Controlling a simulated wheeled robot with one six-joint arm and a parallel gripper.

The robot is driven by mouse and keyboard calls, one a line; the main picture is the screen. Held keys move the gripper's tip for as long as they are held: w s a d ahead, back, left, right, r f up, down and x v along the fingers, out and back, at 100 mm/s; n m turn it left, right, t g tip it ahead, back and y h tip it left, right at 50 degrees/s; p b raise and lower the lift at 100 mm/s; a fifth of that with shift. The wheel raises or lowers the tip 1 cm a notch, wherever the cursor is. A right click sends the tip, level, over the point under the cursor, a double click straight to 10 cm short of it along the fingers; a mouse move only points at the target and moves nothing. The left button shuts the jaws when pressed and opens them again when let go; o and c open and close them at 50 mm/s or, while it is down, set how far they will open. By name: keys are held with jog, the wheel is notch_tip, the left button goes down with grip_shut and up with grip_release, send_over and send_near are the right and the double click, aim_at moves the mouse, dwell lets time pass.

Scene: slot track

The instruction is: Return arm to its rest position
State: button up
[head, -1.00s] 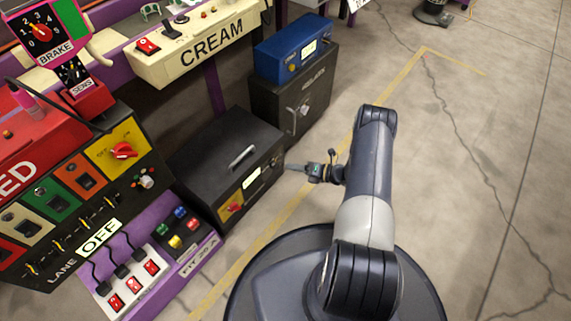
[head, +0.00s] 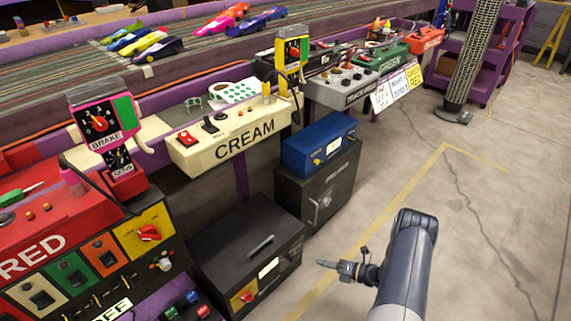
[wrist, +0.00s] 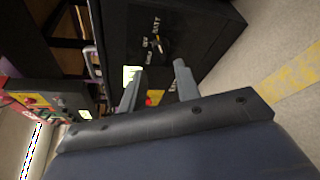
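My arm (head: 405,265) reaches in from the bottom of the head view, right of centre, above the floor. My gripper (head: 325,263) points left toward the low black box (head: 245,250) with a handle, and looks empty. In the wrist view, its two fingers stand apart with nothing between them (wrist: 157,78). Behind the fingers are a black box front with a knob (wrist: 158,45) and a yellow patch with a red knob. Whether the gripper touches anything is not clear, but a gap to the black box seems to show.
A dark cabinet (head: 320,195) with a blue box (head: 318,143) on top stands beyond the black box. A dark post (head: 470,70) stands at the back. The floor at right is clear.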

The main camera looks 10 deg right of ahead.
jog(key=b+x, duration=0.2)
jog(key=x, duration=0.7)
jog(key=shift+r, duration=0.1)
